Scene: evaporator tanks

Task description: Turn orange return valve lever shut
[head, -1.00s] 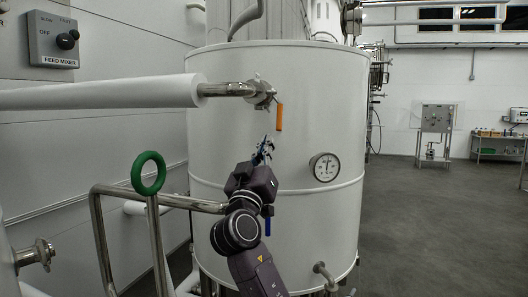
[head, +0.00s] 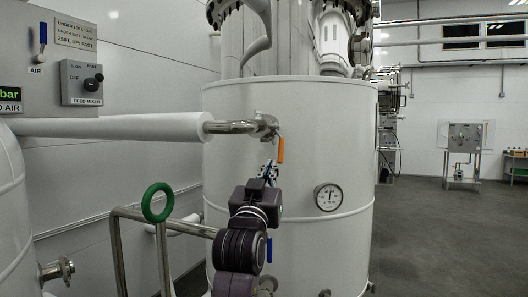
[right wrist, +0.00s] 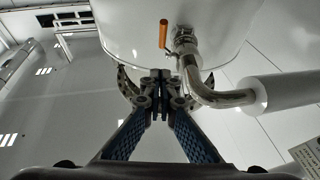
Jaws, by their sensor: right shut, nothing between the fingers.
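The orange lever (head: 281,149) hangs straight down from the return valve (head: 266,126) on the side of the large white tank (head: 340,150). In the right wrist view the orange lever (right wrist: 163,33) stands beside the valve body, beyond the fingertips. My right gripper (head: 270,168) is just below the lever's lower end in the head view. In the right wrist view its fingertips (right wrist: 160,76) are together with nothing between them, apart from the lever. My left gripper is not in view.
A white insulated pipe (head: 110,128) runs to the valve from the left. A blue handle (head: 269,250) is behind my arm.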

